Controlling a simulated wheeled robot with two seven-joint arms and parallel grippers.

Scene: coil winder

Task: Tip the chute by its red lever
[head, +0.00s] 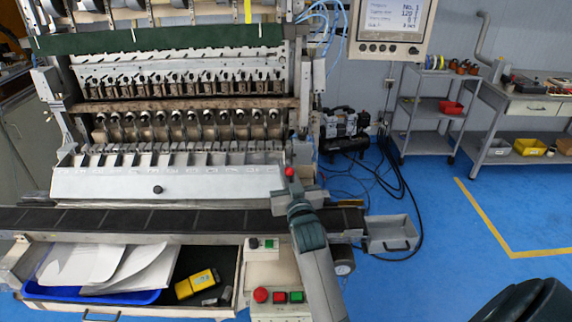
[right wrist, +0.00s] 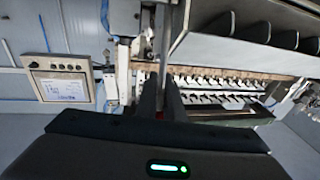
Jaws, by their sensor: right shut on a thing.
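The chute (head: 170,182) is a long pale grey trough with a row of compartments across the front of the winding machine. The red lever (head: 289,171) shows as a small red knob at the chute's right end. My right gripper (head: 291,180) is at that knob and shut on the lever; its fingers hide most of it. In the right wrist view the two dark fingers (right wrist: 166,98) close around a narrow upright piece, with a speck of red between them. The chute (right wrist: 235,28) also shows there at the upper right. My left gripper is not in view.
A dark conveyor belt (head: 130,219) runs below the chute. Under it are an open drawer with a blue tray (head: 145,297) and a button box (head: 278,309). A small grey bin (head: 392,235) sits at the belt's right end.

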